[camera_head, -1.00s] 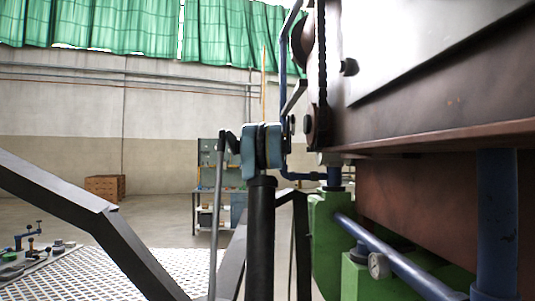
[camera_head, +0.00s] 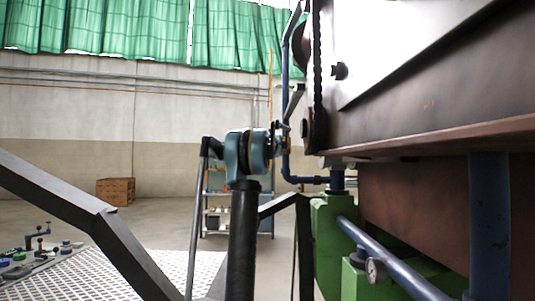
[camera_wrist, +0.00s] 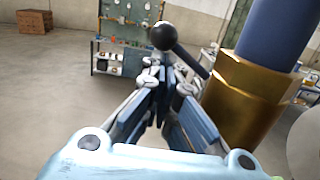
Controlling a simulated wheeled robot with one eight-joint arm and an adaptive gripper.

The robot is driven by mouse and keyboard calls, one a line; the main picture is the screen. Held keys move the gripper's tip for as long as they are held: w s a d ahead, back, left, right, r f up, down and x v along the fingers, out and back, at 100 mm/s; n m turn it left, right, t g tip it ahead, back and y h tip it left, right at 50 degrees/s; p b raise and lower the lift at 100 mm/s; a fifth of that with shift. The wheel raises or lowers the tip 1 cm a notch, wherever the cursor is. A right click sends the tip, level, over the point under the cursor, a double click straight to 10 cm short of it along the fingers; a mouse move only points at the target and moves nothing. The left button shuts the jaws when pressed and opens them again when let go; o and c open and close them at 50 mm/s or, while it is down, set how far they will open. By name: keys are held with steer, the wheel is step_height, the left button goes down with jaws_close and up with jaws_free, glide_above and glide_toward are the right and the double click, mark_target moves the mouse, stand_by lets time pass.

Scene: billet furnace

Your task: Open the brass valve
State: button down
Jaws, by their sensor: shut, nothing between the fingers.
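The brass valve body (camera_wrist: 245,98) shows large at the right of the wrist view, on a thick blue pipe. Its lever ends in a black ball knob (camera_wrist: 163,37), just beyond my fingertips. My gripper (camera_wrist: 167,80) is shut and empty, left of the brass body and pointing at the knob. I cannot tell whether the fingertips touch the knob or lever. In the head view the gripper is small beside the vertical blue pipe (camera_head: 286,110), and the valve is hard to make out.
The big brown furnace body (camera_head: 420,110) fills the right of the head view, with green blocks (camera_head: 325,225) and a blue pipe below. A tool rack (camera_wrist: 122,30) and a wooden crate (camera_wrist: 34,21) stand further back.

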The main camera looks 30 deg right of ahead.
steer(key=r+m, duration=0.1)
steer(key=m, duration=0.1)
steer(key=d+r+m, duration=0.1)
steer(key=m, duration=0.1)
steer(key=r+m, duration=0.2)
steer(key=m, duration=0.1)
steer(key=shift+s+d+r+g+h, duration=0.1)
steer(key=shift+s+d+g+h, duration=0.1)
steer(key=shift+s+g+h, duration=0.15)
steer(key=shift+d+r, duration=0.1)
stand_by(0.5)
